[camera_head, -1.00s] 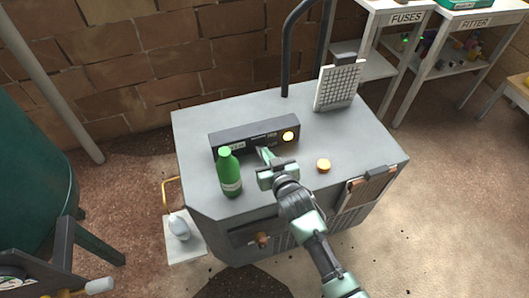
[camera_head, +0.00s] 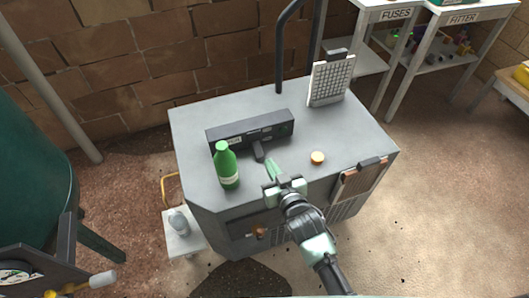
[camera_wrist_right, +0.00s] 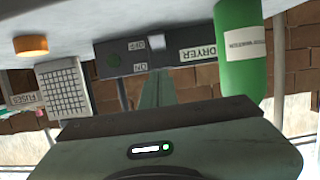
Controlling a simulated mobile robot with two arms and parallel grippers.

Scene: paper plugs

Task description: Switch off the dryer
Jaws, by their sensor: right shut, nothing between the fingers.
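The dryer's dark control box (camera_head: 228,135) lies on the grey cabinet top; it shows upside down in the wrist view (camera_wrist_right: 110,75), with DRYER, ON and OFF lettering. Its switch lever (camera_head: 259,152) sticks out low at the front, and a pale block beside OFF in the wrist view (camera_wrist_right: 157,44) looks like its end. The box's round lamp (camera_head: 284,130) is unlit, dark green. My right gripper (camera_head: 270,165) is shut and empty, just in front of the lever and apart from it. My left gripper is not in view.
A green bottle (camera_head: 226,168) stands left of my right gripper. An orange round knob (camera_head: 317,158) is on the cabinet top (camera_head: 210,112) to the right. A white grid panel (camera_head: 331,82) and a black pipe (camera_head: 281,50) rise behind.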

